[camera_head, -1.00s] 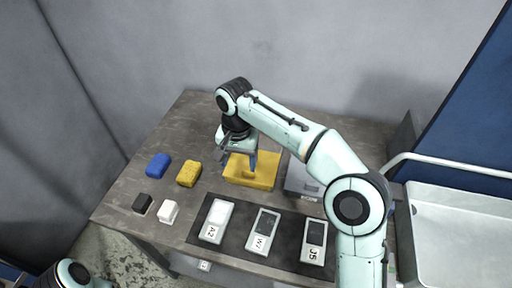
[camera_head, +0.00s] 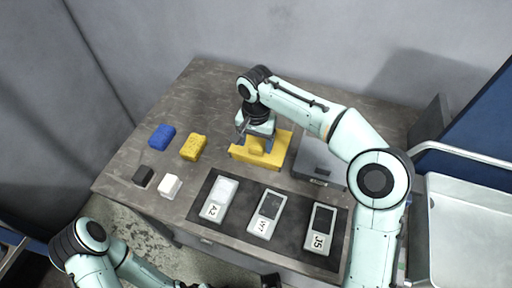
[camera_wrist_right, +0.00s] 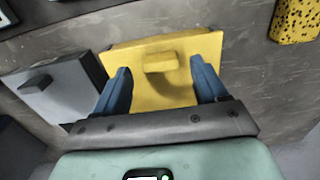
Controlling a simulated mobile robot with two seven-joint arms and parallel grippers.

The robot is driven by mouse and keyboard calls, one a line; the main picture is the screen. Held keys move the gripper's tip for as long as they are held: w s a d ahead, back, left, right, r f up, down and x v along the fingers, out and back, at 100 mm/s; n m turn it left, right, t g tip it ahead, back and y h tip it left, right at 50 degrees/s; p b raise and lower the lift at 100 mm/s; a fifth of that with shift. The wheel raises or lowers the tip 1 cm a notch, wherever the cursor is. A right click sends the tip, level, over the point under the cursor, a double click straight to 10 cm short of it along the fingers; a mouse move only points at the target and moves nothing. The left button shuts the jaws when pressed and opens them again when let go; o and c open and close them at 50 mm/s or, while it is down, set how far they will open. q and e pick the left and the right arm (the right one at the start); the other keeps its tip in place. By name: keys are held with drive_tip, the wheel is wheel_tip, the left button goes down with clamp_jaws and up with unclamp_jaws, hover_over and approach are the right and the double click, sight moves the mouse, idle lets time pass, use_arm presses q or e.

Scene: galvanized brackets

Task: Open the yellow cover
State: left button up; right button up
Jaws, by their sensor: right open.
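The yellow cover (camera_head: 276,157) lies on the table near its middle, and a small yellow handle stands up from it. In the right wrist view the cover (camera_wrist_right: 181,92) fills the centre, with its handle (camera_wrist_right: 161,62) between and just beyond the fingertips. My right gripper (camera_head: 255,143) is over the cover with its fingers apart. In the wrist view the blue fingers of this gripper (camera_wrist_right: 163,80) stand on either side of the handle, and I see no contact with it. My left arm shows at the lower left, but its gripper cannot be made out clearly.
A grey box (camera_head: 318,163) with its own handle lies right of the cover. A dark mat (camera_head: 247,227) in front holds labelled devices. A blue block (camera_head: 161,136), a yellow sponge (camera_head: 193,147), a black block (camera_head: 143,176) and a white block (camera_head: 170,187) lie left.

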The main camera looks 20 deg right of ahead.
drive_tip(key=shift+f, duration=1.2)
